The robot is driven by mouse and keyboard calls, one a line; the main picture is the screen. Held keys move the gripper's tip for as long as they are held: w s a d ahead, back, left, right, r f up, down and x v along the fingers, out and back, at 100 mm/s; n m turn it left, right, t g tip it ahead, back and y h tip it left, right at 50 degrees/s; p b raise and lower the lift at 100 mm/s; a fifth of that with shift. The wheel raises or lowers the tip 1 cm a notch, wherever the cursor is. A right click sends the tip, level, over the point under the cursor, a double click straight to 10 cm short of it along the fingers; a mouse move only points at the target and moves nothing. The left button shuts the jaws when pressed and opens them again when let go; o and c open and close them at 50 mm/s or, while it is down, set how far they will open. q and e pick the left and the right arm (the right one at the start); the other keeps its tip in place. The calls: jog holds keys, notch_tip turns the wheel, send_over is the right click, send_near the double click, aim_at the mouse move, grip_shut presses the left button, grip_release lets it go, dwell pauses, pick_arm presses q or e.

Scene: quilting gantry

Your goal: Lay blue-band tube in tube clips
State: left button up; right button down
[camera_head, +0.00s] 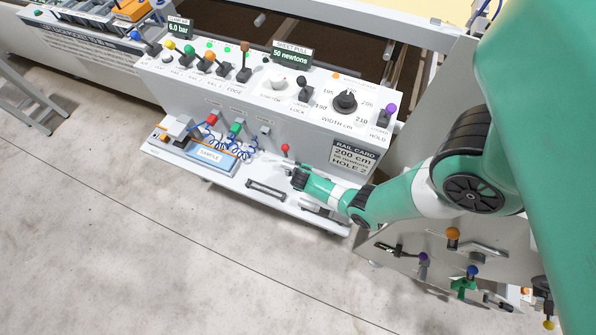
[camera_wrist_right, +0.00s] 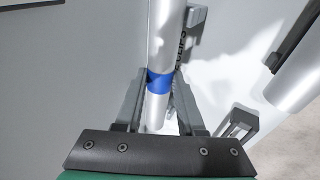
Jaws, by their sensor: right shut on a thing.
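The blue-band tube (camera_wrist_right: 159,40) is a pale silver rod with a blue band, running up the right wrist view. My right gripper (camera_wrist_right: 159,85) is shut on it at the band. In the head view my right gripper (camera_head: 282,165) is over the front shelf, and the tube is too small to make out clearly. A grey bracket (camera_wrist_right: 196,16) beside the tube's far part and another (camera_wrist_right: 238,124) at lower right look like tube clips. Partly hidden lettering reading "CLIPS" shows beside the tube. I cannot tell whether the tube touches a clip. My left gripper is not in view.
A second silver rod (camera_wrist_right: 292,88) lies at right in the wrist view. The control panel (camera_head: 270,90) with levers rises behind. Open floor lies in front.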

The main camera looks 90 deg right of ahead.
jog(key=shift+f, duration=0.2)
jog(key=shift+c, duration=2.2)
grip_release()
jog(key=p+v, duration=1.1)
jog(key=shift+a+r, duration=0.15)
jog(key=shift+r, duration=0.15)
